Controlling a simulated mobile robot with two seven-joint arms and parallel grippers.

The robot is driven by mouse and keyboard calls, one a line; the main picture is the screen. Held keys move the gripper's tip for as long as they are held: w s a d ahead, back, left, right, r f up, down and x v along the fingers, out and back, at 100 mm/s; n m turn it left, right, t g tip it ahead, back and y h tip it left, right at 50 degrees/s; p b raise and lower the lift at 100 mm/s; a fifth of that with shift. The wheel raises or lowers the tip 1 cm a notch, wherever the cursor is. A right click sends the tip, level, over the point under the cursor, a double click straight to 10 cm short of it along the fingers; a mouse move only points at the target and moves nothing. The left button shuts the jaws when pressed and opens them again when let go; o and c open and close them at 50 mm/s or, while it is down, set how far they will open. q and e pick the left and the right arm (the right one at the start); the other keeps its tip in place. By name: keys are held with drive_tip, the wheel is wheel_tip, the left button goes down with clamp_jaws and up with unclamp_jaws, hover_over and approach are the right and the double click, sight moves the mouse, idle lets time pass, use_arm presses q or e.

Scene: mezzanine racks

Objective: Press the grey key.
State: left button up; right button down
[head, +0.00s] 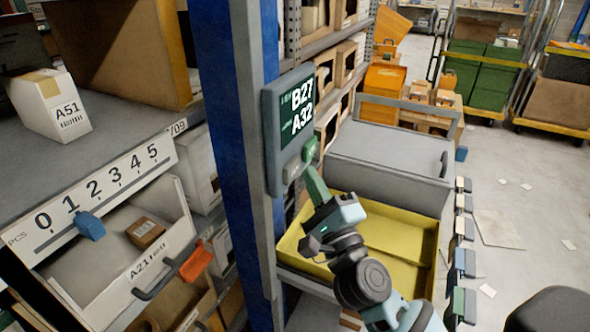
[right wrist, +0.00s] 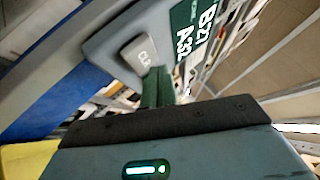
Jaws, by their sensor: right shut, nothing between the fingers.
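A grey display unit (head: 272,140) is fixed to the rack post, its dark green screen (head: 297,108) reading B27 and A32. Below the screen are a green key (head: 310,150) and, to its lower left, the light grey key (head: 291,173). The grey key (right wrist: 137,50) also shows in the right wrist view. My right gripper (head: 313,175) is shut and empty, its green fingers pointing up at the unit, just beside the grey key and below the green one. In the right wrist view, the fingertips (right wrist: 157,76) overlap the grey key's edge; I cannot tell whether they touch.
A blue post (head: 222,150) stands left of the unit. A yellow tray (head: 400,243) and a grey lidded box (head: 385,155) lie right, behind my right arm. Left is a shelf with a white A51 box (head: 50,103) and an A21 bin (head: 125,275). Open floor lies far right.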

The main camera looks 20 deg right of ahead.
drive_tip(key=shift+w+a, duration=0.15)
idle(0.8)
use_arm(q)
drive_tip(key=shift+w+r, duration=0.1)
drive_tip(key=shift+r, duration=0.05)
use_arm(e)
drive_tip(key=shift+w+a, duration=0.15)
drive_tip(key=shift+w, duration=0.05)
use_arm(q)
drive_tip(key=shift+w+r, duration=0.1)
use_arm(e)
drive_tip(key=shift+w+a, duration=0.35)
idle(0.8)
use_arm(q)
drive_tip(key=shift+w+r, duration=0.1)
use_arm(e)
drive_tip(key=shift+s+d, duration=0.15)
drive_tip(key=shift+s+d+p, duration=0.35)
drive_tip(key=shift+s+d, duration=0.05)
drive_tip(key=shift+s, duration=0.05)
use_arm(q)
drive_tip(key=shift+w+r, duration=0.15)
drive_tip(key=shift+r, duration=0.05)
use_arm(e)
drive_tip(key=shift+s+d, duration=0.1)
